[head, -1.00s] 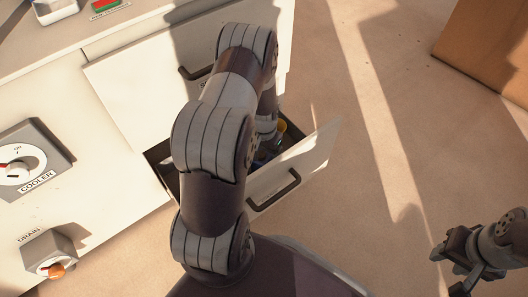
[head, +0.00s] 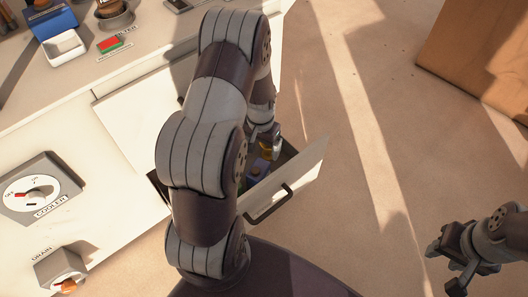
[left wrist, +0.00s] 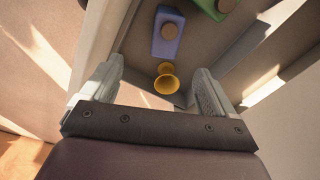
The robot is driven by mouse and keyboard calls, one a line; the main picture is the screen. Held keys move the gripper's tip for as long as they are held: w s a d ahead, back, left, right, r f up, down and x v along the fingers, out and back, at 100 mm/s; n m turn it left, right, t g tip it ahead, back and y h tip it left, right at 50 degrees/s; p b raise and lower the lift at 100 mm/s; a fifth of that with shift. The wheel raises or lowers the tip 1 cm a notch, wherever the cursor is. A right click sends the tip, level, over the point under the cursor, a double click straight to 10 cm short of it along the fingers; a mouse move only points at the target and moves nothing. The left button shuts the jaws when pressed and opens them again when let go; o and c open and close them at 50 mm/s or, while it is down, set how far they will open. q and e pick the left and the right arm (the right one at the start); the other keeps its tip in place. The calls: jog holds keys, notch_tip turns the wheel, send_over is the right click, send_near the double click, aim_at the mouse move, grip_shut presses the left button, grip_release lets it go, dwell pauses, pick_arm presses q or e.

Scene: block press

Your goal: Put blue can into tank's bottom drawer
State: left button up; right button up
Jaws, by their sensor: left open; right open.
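A blue can (left wrist: 167,36) with a brown cap is inside the open bottom drawer (left wrist: 140,45), apart from my fingers in the left wrist view. In the head view the can (head: 259,168) shows in the drawer (head: 302,178), partly hidden by my left arm. My left gripper (head: 266,135) is open above the drawer; in the left wrist view its fingers (left wrist: 160,75) are spread with a yellow funnel-shaped thing (left wrist: 166,82) between or beyond them. Whether they touch it I cannot tell. My right gripper (head: 449,264) is open and empty, away at the lower right.
A green container (left wrist: 214,7) with a brown cap is near the blue can. The counter top holds a blue-and-white box (head: 62,42). A brown box (head: 480,60) stands on the otherwise clear floor.

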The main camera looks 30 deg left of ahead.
pick_arm(q)
jog(key=s+d+r+m+t, duration=0.1)
jog(key=s+d+r, duration=0.8)
jog(key=d+r, duration=0.4)
jog(key=shift+s+r, duration=0.25)
jog(key=shift+r, duration=0.45)
jog(key=shift+d, duration=0.1)
jog(key=shift+c, duration=0.3)
